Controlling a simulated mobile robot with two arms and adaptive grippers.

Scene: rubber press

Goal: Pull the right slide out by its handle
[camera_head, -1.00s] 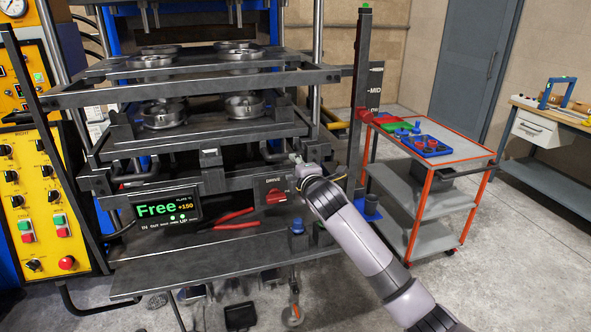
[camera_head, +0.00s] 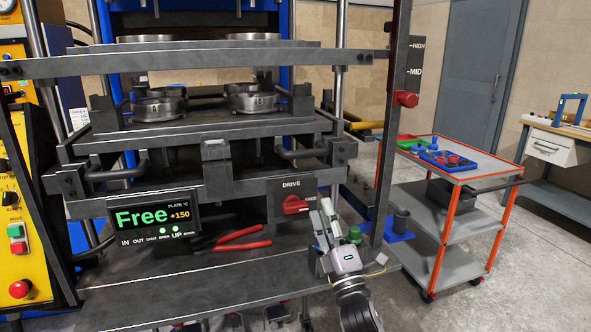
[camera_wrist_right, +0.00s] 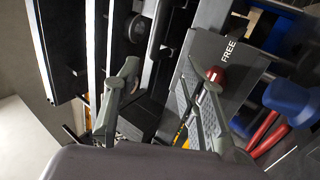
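The right slide's dark bar handle (camera_head: 302,153) is on the front of the press, below the plate with round moulds (camera_head: 252,98). My right gripper (camera_head: 321,205) is below and slightly right of that handle, just right of the red drive knob (camera_head: 296,204), with its fingers pointing up. It is apart from the handle. In the right wrist view its two fingers (camera_wrist_right: 165,95) are spread with nothing held between them; the drive panel (camera_wrist_right: 226,70) marked FREE is behind them. A matching handle (camera_head: 128,167) is at the left. My left gripper is not in view.
The display (camera_head: 152,220) reads Free and +150. Red-handled pliers (camera_head: 235,240) lie on the lower shelf (camera_head: 180,285). A dark upright post (camera_head: 392,150) and a cart (camera_head: 470,165) with orange edges stand to the right. Floor is open beyond the cart.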

